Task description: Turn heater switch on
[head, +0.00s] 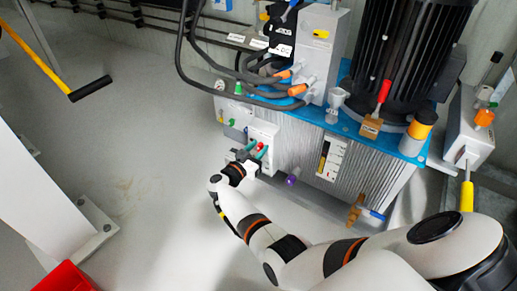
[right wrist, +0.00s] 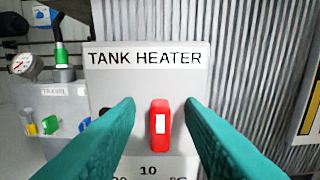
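The heater panel (head: 264,131) is a white box on the side of the pump unit. In the right wrist view the panel (right wrist: 150,75) reads TANK HEATER. A red switch (right wrist: 160,140) with a white patch stands upright on it, below the lettering; a small red spot (head: 261,146) marks it in the head view. My right gripper (right wrist: 160,106) is open, its teal fingers on either side of the switch with a gap to each. In the head view the right gripper (head: 257,150) is right at the panel. My left gripper is not in view.
A dial gauge (right wrist: 20,64) and a small box with green and yellow knobs (right wrist: 52,118) sit left of the panel. Ribbed metal lies to its right. A purple knob (head: 291,180) juts out nearby. Black hoses hang above.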

